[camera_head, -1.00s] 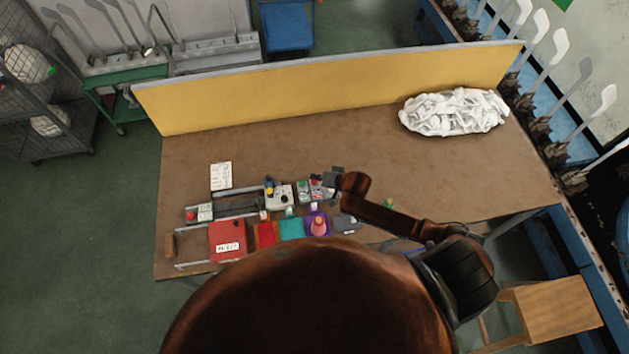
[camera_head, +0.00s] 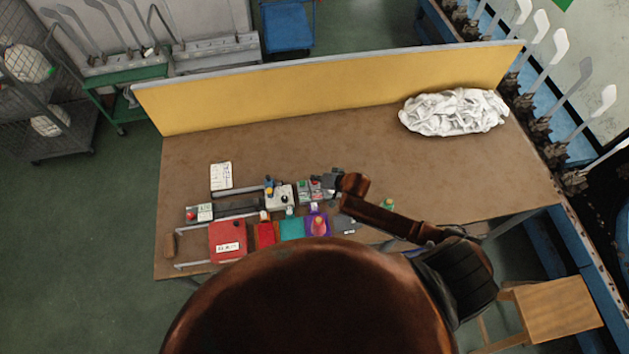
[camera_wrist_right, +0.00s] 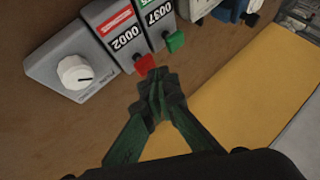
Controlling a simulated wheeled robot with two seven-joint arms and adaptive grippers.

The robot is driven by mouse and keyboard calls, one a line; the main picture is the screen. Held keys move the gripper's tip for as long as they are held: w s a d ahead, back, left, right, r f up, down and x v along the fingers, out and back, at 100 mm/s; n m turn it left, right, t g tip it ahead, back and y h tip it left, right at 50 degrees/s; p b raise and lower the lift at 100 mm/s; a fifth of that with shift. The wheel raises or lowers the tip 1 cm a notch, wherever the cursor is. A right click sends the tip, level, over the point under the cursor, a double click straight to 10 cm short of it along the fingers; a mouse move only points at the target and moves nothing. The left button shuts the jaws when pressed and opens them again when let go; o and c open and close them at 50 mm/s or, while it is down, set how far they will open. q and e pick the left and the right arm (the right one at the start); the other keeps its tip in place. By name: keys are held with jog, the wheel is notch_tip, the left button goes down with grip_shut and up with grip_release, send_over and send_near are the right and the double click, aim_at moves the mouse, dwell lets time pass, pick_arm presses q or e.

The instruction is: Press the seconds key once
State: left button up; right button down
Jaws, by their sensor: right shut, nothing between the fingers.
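Two grey counters stand side by side in the right wrist view. One has a red label, reads 0002 and carries a red key (camera_wrist_right: 145,63). The other has a green label, reads 0037 and carries a green key (camera_wrist_right: 175,42). The label words are too small to read, so I cannot confirm which is the seconds key. My right gripper (camera_wrist_right: 158,76) is shut and empty, its tips right beside the red key; I cannot tell whether they touch. In the head view, the red-labelled counter (camera_head: 316,188) sits just left of my right gripper (camera_head: 331,180). My left gripper is not in view.
A grey box with a white dial (camera_wrist_right: 75,72) stands beside the red-labelled counter. Red, teal and purple items and a red box (camera_head: 227,240) lie at the table's front left. A white sock pile (camera_head: 453,112) lies back right. The table's right half is mostly clear.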

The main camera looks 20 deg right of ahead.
aim_at(316, 182)
jog(key=shift+f+b, duration=0.3)
jog(key=shift+f, duration=0.4)
dwell(0.6)
dwell(0.4)
jog(key=shift+r+p, duration=1.1)
jog(key=shift+p, duration=0.1)
notch_tip(316, 182, up, 5)
jog(key=p, duration=0.5)
jog(key=shift+r+p, duration=0.1)
jog(key=shift+p, duration=0.2)
